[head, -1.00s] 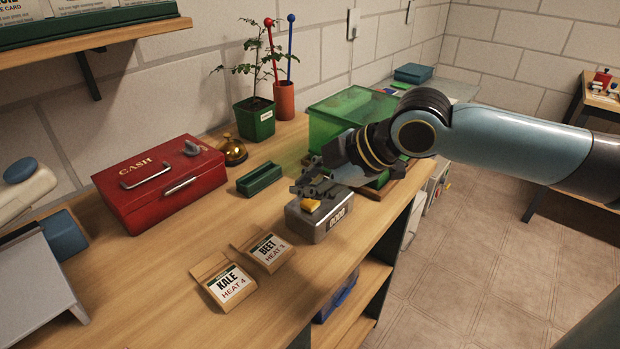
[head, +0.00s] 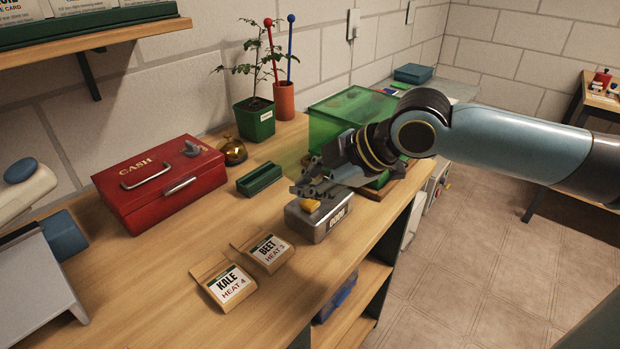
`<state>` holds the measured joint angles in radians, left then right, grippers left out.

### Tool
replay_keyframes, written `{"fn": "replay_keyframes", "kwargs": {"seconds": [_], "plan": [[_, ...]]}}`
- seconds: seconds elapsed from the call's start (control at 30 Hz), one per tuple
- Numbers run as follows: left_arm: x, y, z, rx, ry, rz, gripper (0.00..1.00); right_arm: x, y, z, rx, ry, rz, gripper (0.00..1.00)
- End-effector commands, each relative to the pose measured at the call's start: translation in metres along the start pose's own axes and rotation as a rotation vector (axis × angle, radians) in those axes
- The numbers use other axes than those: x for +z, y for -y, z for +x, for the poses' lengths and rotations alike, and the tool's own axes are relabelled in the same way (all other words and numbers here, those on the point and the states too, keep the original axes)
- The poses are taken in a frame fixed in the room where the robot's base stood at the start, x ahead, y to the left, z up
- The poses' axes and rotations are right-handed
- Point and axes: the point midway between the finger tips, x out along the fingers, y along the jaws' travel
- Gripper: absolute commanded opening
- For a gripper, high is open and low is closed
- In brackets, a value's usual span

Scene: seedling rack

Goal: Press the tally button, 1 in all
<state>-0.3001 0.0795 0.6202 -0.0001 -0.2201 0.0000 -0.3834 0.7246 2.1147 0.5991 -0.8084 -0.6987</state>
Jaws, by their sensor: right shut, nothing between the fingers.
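The tally counter (head: 318,226) is a small grey metal box near the front edge of the wooden bench, with a dark number window on its right side; its digits are too small to read surely. Its yellow button (head: 311,205) sits on top, at the left. My right gripper (head: 306,189) is shut and empty, with its fingertips just above and behind the button. The fingers partly cover the box's far top, and I cannot tell whether they touch the button. My left gripper is not in view.
A red cash box (head: 165,190), a green block (head: 259,178) and a brass bell (head: 232,152) stand left of the counter. Kale (head: 226,287) and beet (head: 268,253) packets lie in front. A translucent green cover (head: 335,118) stands behind my gripper.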

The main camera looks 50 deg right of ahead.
Motion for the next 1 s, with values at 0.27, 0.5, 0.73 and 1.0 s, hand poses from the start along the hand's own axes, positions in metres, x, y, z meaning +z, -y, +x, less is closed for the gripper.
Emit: {"fn": "replay_keyframes", "kwargs": {"seconds": [0.27,0.5,0.73,1.0], "plan": [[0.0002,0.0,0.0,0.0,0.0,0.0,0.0,0.0,0.0,0.0,0.0,0.0,0.0,0.0],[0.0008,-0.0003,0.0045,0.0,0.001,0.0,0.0,0.003,0.0031,0.0041,0.0,0.0,0.0,0.0],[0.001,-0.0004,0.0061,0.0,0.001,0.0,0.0,0.0042,0.0043,0.0058,0.0,0.0,0.0,0.0],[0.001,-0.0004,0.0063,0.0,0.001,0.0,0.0,0.0044,0.0045,0.006,0.0,0.0,0.0,0.0]]}}
